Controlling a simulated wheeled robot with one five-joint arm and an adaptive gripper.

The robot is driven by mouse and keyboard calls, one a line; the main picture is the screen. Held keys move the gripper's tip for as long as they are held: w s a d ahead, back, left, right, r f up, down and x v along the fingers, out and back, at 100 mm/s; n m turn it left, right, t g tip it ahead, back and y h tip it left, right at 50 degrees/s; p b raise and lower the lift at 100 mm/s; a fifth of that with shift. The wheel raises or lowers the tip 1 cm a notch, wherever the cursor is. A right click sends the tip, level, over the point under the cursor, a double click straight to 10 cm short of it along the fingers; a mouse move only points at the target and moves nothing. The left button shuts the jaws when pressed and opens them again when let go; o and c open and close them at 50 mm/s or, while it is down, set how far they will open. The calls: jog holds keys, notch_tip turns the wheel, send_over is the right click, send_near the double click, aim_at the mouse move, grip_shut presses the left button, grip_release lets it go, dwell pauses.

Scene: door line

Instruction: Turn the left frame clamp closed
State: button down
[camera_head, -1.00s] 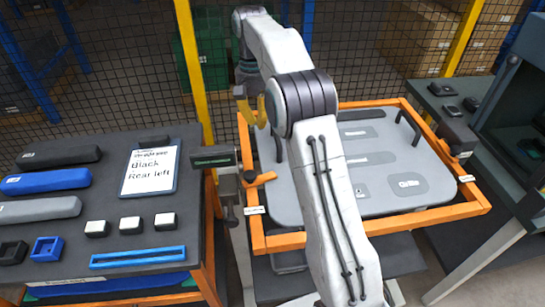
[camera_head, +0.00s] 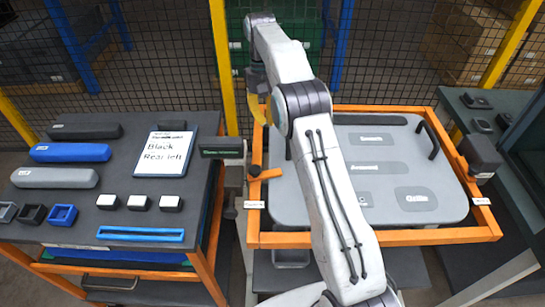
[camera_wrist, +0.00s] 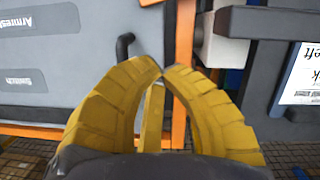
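The left frame clamp (camera_head: 265,174) has an orange lever on a grey post at the left side of the orange frame (camera_head: 350,238). The lever points right, across the frame's left rail, over the edge of the grey panel (camera_head: 400,212). In the wrist view, an orange piece at the top edge (camera_wrist: 150,2) looks like this lever, mostly cut off. My gripper (camera_head: 262,118) hangs above the rail, beyond the clamp and apart from it. In the wrist view, the yellow fingertips of my gripper (camera_wrist: 162,71) meet, with nothing visible held between them.
A black panel handle (camera_wrist: 125,45) stands close to my fingertips. A dark sign (camera_head: 222,148) and the left table (camera_head: 110,218), with a label board (camera_head: 165,155) and several parts, are left of the clamp. A wire fence with yellow posts (camera_head: 224,70) stands behind.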

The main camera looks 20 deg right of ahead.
aim_at(273, 166)
jog(key=x, duration=0.7)
jog(key=w+x, duration=0.1)
jog(key=x, duration=0.3)
jog(key=shift+f, duration=0.15)
jog(key=s+p, duration=0.2)
jog(key=p, duration=0.1)
jog(key=shift+s+a, duration=0.1)
jog(key=shift+s, duration=0.05)
jog(key=shift+s+p, duration=0.75)
jog(key=shift+p, duration=0.15)
jog(key=shift+f+b, duration=0.25)
jog(key=shift+b, duration=0.15)
